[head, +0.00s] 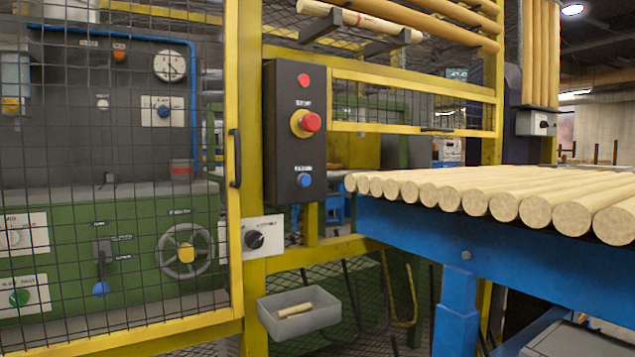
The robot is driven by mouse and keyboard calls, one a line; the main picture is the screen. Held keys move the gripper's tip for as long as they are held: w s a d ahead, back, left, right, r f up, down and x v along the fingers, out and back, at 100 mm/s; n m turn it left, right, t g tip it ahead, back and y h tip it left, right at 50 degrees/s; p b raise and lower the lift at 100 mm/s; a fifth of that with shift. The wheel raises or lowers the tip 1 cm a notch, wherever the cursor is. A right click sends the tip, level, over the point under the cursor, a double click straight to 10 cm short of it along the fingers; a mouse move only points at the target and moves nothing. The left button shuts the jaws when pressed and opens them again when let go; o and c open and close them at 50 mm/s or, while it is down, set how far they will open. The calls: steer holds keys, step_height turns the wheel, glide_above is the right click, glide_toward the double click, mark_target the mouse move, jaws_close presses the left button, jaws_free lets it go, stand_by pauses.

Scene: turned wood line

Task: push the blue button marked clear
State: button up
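A round blue button (305,180) sits low on the black control box (290,130) that is fixed to the yellow frame post. A small label is above it, too blurred to read surely. A red mushroom button (311,122) on a yellow collar is above it, and a small red lamp or button (303,80) is at the top of the box. Another blue button or knob (163,111) is on a white plate behind the mesh at left; its label is unreadable. My gripper is not in view.
A yellow mesh door (235,270) with a black handle (235,158) is left of the box. A blue rack (400,230) of wooden rods (480,190) juts out at right. A knob plate (262,235) and grey bin (297,325) are below. The box's front looks unobstructed.

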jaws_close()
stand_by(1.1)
